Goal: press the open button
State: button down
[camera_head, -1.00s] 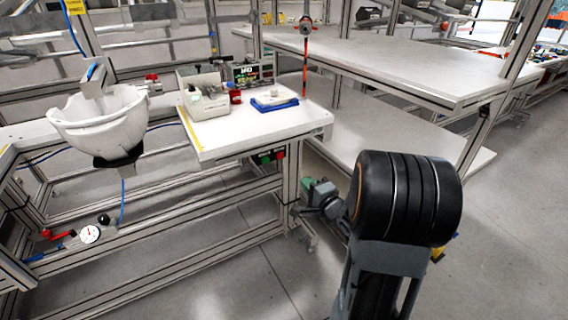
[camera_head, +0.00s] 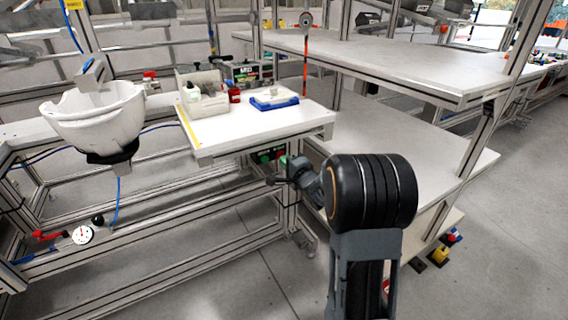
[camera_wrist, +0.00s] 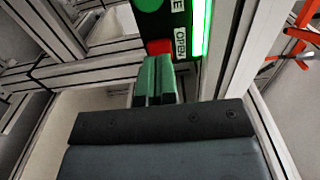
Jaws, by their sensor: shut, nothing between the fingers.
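The button box sits under the front edge of the workbench in the head view, with a green button (camera_head: 263,158) on it. In the wrist view a red button (camera_wrist: 160,47) is beside the label reading OPEN (camera_wrist: 180,42), its lower part hidden behind my fingertips. A round green button (camera_wrist: 148,4) is above it, cut off by the frame edge, beside a label ending in E. My gripper (camera_wrist: 155,62) is shut and empty, its green fingers pointing at the red button. I cannot tell whether they touch it. In the head view my gripper (camera_head: 273,181) is just below the box.
A lit green strip (camera_wrist: 201,25) runs beside the labels. An aluminium post (camera_wrist: 232,50) stands close on the right. The workbench top (camera_head: 235,128) overhangs the box and carries a blue tray (camera_head: 274,103) and a bin (camera_head: 203,98). A white helmet shell (camera_head: 95,115) is at left.

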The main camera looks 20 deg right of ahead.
aim_at(280, 154)
jog(key=shift+w+a, duration=0.1)
jog(key=shift+w, duration=0.7)
jog(key=shift+w+r+p, duration=0.25)
jog(key=shift+w+p, duration=0.25)
jog(key=shift+w, duration=0.3)
jog(key=shift+a, duration=0.1)
jog(key=shift+s, duration=0.2)
jog(key=s+d+p, duration=0.1)
jog(key=s+p, duration=0.2)
jog(key=s, duration=1.1)
jog(key=shift+d+f+p, duration=0.25)
jog(key=shift+d+p, duration=0.05)
jog(key=shift+d, duration=0.1)
